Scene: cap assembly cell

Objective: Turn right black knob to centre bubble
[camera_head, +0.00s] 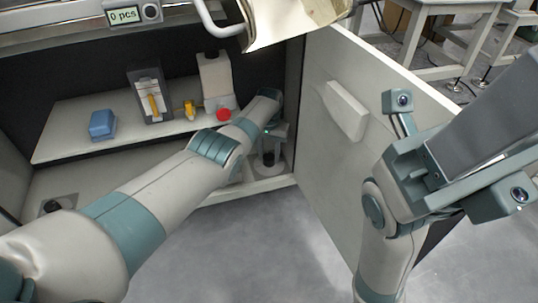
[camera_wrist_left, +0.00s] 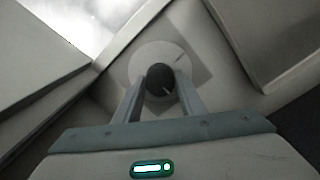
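The right black knob (camera_wrist_left: 160,79) stands on a pale round plate (camera_wrist_left: 181,56) in the left wrist view. My left gripper (camera_wrist_left: 161,88) has one finger on each side of the knob, and both fingers look pressed against it. In the head view the dark knob (camera_head: 268,159) shows below my left gripper (camera_head: 270,142) at the cabinet's right front corner. I cannot make out a bubble.
A shelf (camera_head: 75,143) holds a blue box (camera_head: 102,125), a dark holder (camera_head: 146,84), a yellow item (camera_head: 189,109) and a white bottle (camera_head: 214,78) with a red item (camera_head: 223,114) by it. The open cabinet door (camera_head: 318,150) stands close to the right of the knob.

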